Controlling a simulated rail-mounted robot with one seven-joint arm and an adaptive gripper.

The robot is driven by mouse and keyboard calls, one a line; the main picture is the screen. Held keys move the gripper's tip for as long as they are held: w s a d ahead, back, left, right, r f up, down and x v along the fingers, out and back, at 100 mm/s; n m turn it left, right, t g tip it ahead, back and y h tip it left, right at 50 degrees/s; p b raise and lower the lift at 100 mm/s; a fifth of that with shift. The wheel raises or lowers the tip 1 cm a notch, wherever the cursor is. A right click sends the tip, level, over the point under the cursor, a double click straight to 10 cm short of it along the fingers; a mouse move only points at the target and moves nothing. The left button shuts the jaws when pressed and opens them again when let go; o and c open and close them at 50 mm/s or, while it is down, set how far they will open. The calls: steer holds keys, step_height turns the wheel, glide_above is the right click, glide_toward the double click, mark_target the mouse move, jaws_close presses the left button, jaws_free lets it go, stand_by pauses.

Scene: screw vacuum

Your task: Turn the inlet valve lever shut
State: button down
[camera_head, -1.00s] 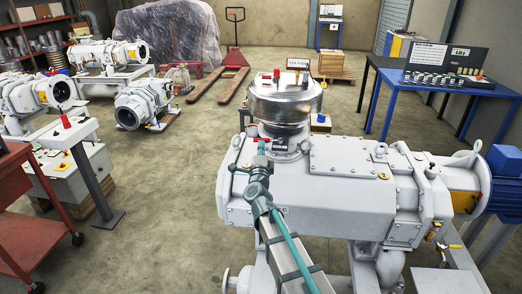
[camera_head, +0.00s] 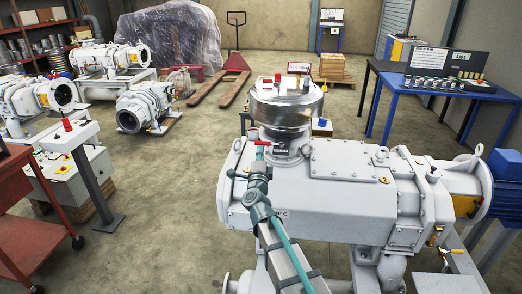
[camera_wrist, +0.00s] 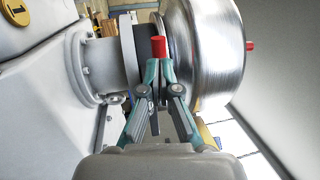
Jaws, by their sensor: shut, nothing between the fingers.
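The inlet valve lever has a red handle (camera_head: 262,143) at the base of the silver cylinder on top of the grey pump (camera_head: 345,185). In the wrist view, its red end (camera_wrist: 158,47) shows just beyond my fingertips, by the dark flange of the inlet neck. My gripper (camera_head: 260,160) points at the lever from the near side. In the wrist view, my gripper (camera_wrist: 159,72) is shut with nothing held, its tips close to the red handle. I cannot tell whether they touch it.
The silver cylinder (camera_head: 285,104) stands on the inlet neck, right of the fingers in the wrist view (camera_wrist: 212,45). The pump's flat top lies to the right of my gripper. A control post (camera_head: 70,136) stands on the left, a blue table (camera_head: 455,90) on the right.

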steer(key=s+f+b, duration=0.2)
steer(key=s, duration=1)
steer(key=s+a+f+n+g+y, duration=0.1)
steer(key=a+f+n+g+y, duration=0.25)
steer(key=a+n+y, duration=0.3)
steer(key=s+a+f+n+g, duration=0.1)
steer(key=s+f+n+g, duration=0.25)
steer(key=f, duration=0.65)
steer(key=s+a+f+n+g, duration=0.1)
steer(key=s+f+n+g, duration=0.3)
steer(key=f, duration=0.7)
steer(key=s+d+f+n+g+h, duration=0.3)
steer(key=s+d+f+g, duration=0.2)
steer(key=s+d+f, duration=0.55)
steer(key=s+d+f+n+g+h, duration=0.2)
steer(key=s+d+f+g, duration=0.35)
steer(key=f, duration=0.75)
steer(key=s+d+f+g+h, duration=0.1)
steer(key=s+d+f, duration=0.3)
steer(key=s+d, duration=0.4)
steer(key=s+d+f+m+g+h, duration=0.1)
steer(key=s+d+f+g, duration=0.3)
steer(key=s, duration=1.2)
steer(key=d+f, duration=0.1)
steer(key=d, duration=0.3)
steer(key=shift+d+p, duration=0.2)
steer(key=shift+p, duration=0.1)
